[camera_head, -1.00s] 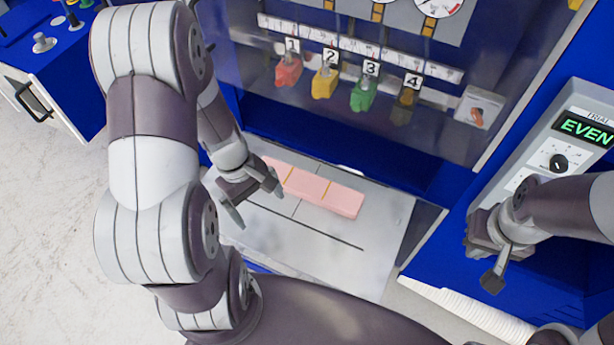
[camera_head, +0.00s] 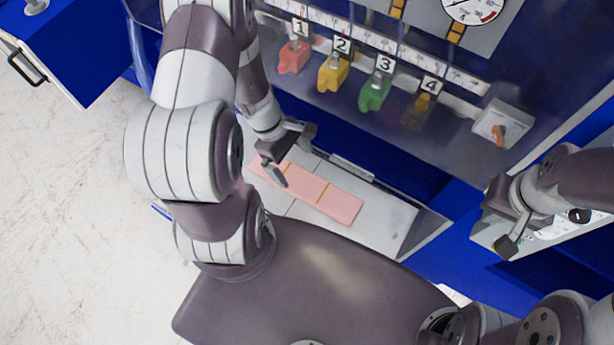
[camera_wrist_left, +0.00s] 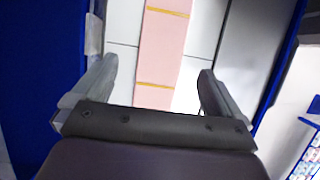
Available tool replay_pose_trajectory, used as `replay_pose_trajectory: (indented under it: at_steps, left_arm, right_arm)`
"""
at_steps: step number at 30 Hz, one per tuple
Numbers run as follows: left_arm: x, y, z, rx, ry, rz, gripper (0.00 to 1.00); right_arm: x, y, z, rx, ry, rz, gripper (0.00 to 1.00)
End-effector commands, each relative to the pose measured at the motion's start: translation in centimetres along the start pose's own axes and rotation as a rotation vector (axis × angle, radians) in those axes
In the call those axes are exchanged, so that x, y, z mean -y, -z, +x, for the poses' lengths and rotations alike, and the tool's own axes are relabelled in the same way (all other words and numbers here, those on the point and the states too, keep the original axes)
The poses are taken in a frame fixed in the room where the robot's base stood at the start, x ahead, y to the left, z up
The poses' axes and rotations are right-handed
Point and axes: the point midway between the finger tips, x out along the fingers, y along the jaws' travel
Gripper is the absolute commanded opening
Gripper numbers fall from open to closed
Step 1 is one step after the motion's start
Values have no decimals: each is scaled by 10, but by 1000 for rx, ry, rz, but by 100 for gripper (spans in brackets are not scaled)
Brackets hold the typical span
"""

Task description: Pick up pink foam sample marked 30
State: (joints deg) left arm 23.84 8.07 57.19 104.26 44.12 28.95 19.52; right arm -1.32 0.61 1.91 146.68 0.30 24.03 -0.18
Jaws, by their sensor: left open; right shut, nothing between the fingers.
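The pink foam sample (camera_head: 338,203) is a long flat bar with thin yellow bands. It lies on the light grey plate (camera_head: 385,225) in front of the blue machine. No number can be read on it. My left gripper (camera_head: 288,158) is open above the bar's left end and hides part of it. In the left wrist view the foam (camera_wrist_left: 160,60) runs lengthwise between the two open fingers (camera_wrist_left: 158,85), and I see no contact. My right gripper (camera_head: 503,215) is shut and empty, at the right by the control panel.
Red (camera_head: 293,57), yellow (camera_head: 333,73) and green (camera_head: 374,93) clamps and a darker one (camera_head: 417,112) hang under labels 1 to 4 behind the plate. An orange-knobbed switch box (camera_head: 499,127) is to their right. A blue cabinet (camera_head: 75,45) stands at far left.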

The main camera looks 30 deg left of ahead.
Motion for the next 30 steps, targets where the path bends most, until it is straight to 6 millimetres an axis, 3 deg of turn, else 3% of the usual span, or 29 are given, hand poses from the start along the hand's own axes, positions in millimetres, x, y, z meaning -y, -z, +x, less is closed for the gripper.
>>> replay_pose_trajectory:
  at_steps: [13, 21, 22, 26, 30]
  left_arm:
    - [2, 3, 70, 1, 2, 2, 100]
    - [1, 4, 77, -1, -1, 1, 100]
    - [1, 4, 77, -1, -1, 1, 94]
    - [1, 4, 76, -1, -1, 1, 51]
    - [1, 4, 76, -1, -1, 1, 48]
  right_arm:
    - [0, 1, -7, 0, 0, 0, 0]
    - [0, 1, -7, 0, 0, 0, 0]
    - [0, 1, -7, 0, 0, 0, 0]
    - [0, 1, -7, 0, 0, 0, 0]
    - [0, 1, -7, 0, 0, 0, 0]
